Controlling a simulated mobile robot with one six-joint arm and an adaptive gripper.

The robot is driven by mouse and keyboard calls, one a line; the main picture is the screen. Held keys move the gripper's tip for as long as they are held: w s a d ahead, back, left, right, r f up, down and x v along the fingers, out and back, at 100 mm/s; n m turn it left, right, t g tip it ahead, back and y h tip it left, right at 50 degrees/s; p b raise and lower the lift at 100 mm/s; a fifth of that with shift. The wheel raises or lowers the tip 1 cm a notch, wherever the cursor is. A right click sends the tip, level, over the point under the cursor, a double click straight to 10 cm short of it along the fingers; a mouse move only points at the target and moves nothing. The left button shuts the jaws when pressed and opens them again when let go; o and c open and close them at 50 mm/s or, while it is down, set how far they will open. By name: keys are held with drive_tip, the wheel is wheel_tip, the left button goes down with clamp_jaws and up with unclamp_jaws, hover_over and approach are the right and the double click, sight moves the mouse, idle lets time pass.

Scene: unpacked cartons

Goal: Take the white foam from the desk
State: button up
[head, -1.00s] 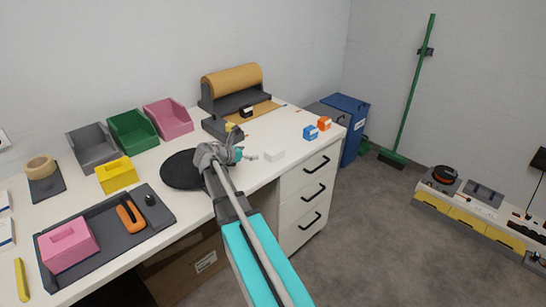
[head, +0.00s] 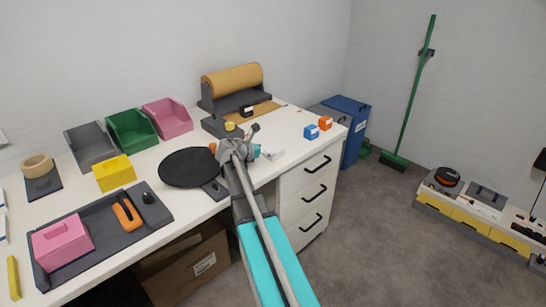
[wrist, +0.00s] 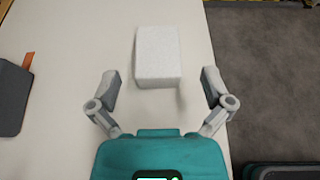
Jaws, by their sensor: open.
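The white foam (wrist: 158,56) is a pale, speckled block lying on the white desk (wrist: 62,65). In the wrist view it lies just ahead of my gripper (wrist: 160,88), centred between the two fingers, with its near edge about level with the fingertips. My gripper is open and holds nothing. Whether the fingers are down at the foam's height I cannot tell. In the head view my gripper and wrist hide most of the foam (head: 277,155); only a small part shows at their right.
A black round plate (head: 190,167) lies left of my gripper. A paper roll dispenser (head: 222,97) stands behind. The desk's right edge drops to floor close beside the foam.

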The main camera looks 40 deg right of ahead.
sight(274, 150)
idle(0.3)
drive_tip(key=b+x, duration=0.2)
drive_tip(key=x, duration=0.2)
drive_tip(key=shift+w+f, duration=0.15)
drive_tip(key=shift+f, duration=0.05)
drive_tip(key=shift+d+f, duration=0.15)
drive_tip(key=shift+d, duration=0.35)
drive_tip(key=c, duration=0.8)
